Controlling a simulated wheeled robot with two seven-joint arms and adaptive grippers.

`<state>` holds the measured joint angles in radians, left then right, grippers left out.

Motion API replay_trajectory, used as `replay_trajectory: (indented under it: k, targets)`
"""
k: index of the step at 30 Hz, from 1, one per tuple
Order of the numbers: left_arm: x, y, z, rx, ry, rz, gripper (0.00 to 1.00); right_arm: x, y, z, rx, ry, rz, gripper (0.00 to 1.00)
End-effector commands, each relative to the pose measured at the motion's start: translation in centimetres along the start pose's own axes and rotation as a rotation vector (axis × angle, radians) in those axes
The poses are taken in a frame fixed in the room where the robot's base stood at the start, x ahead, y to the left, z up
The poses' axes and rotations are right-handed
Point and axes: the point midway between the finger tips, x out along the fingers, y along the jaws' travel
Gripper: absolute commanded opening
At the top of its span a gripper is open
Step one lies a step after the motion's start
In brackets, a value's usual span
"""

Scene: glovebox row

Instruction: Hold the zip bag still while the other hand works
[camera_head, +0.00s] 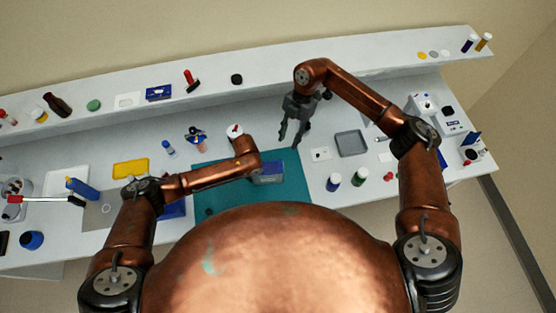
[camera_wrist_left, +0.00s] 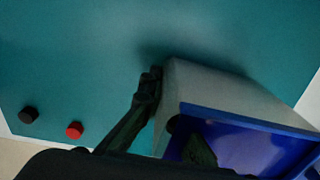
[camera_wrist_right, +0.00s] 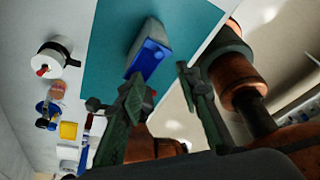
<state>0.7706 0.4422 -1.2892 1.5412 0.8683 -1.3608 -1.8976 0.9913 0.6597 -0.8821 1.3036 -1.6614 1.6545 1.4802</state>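The zip bag, a grey box-like pouch with a blue rim, stands on the teal mat (camera_head: 293,188). It shows in the head view (camera_head: 268,172), the left wrist view (camera_wrist_left: 200,88) and the right wrist view (camera_wrist_right: 148,58). My left gripper (camera_wrist_left: 165,103) has one finger outside the bag's wall and the other inside its blue-rimmed opening, closed on the wall; the inner fingertip is partly hidden. In the head view my left forearm covers that gripper. My right gripper (camera_head: 294,133) is open and empty, pointing down above the mat's back right edge; its spread fingers show in the right wrist view (camera_wrist_right: 160,85).
A red cap (camera_wrist_left: 75,130) and a black cap (camera_wrist_left: 29,115) lie on the mat. A white canister (camera_head: 235,131) stands behind it. A grey tray (camera_head: 351,143) and small bottles (camera_head: 333,182) are to the right, a yellow tray (camera_head: 130,168) to the left. A raised shelf runs along the back.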

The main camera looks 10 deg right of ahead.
Motion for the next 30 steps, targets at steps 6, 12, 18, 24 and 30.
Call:
replay_trajectory:
  k: [6,12,18,24,30]
  targets:
    - [0.0,0.0,0.0,0.0,0.0,0.0,0.0,0.6,0.0,0.5,0.029,0.061,0.015,0.31]
    - [0.0,0.0,0.0,0.0,0.0,0.0,0.0,4.2,0.0,0.3,0.029,0.061,0.014,0.31]
    - [0.0,0.0,0.0,0.0,0.0,0.0,0.0,8.1,0.1,0.0,0.028,0.059,0.014,0.31]
    - [0.0,0.0,0.0,0.0,0.0,0.0,0.0,10.6,0.2,-0.1,0.028,0.058,0.015,0.31]
    - [0.0,0.0,0.0,0.0,0.0,0.0,0.0,11.4,0.2,-0.1,0.027,0.055,0.016,0.31]
